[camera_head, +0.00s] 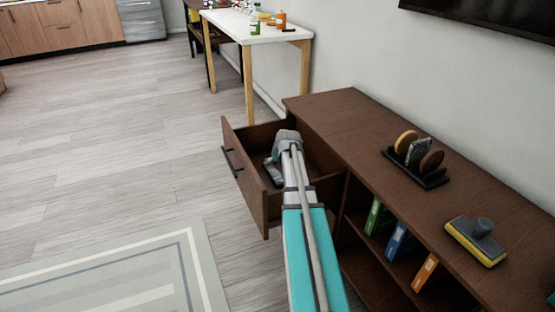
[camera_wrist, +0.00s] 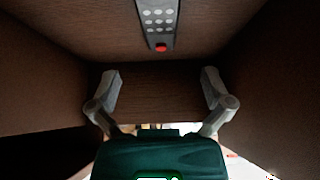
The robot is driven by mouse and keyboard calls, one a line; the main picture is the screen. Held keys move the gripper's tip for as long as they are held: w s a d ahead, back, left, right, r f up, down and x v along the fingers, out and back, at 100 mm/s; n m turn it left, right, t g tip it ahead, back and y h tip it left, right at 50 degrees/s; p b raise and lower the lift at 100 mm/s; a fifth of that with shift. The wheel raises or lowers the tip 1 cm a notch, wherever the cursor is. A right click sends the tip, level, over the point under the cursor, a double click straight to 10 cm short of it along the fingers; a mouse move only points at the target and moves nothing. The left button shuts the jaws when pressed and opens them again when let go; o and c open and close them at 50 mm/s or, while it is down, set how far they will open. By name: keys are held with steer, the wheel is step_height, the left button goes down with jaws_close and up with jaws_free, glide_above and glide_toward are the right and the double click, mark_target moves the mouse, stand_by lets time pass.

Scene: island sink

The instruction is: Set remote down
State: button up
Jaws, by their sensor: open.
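The remote (camera_wrist: 158,22) is grey with pale round buttons and one red button. In the wrist view it lies on the brown wooden floor of the open drawer (camera_head: 245,190), at the top of the picture and partly cut off. My gripper (camera_wrist: 161,80) is open, its two fingers spread wide with nothing between them. It is inside the drawer, apart from the remote. In the head view my arm reaches down into the drawer and hides part of its inside. A small grey shape beside the wrist there is too small to name surely.
The brown cabinet (camera_head: 345,125) carries a black rack (camera_head: 428,178) with round pieces and a yellow-grey brush (camera_head: 476,242). Binders (camera_head: 398,242) stand on its open shelf. A white table (camera_head: 255,27) with bottles stands behind. The floor (camera_head: 120,130) at left is clear.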

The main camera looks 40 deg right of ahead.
steer(key=d+p+v, duration=0.1)
steer(key=p+v, duration=0.4)
steer(key=v, duration=0.2)
steer(key=shift+a+r+p, duration=0.2)
steer(key=shift+a+p, duration=0.1)
steer(key=shift+a, duration=0.2)
steer(key=shift+s, duration=0.1)
stand_by(1.1)
steer(key=shift+c, duration=0.3)
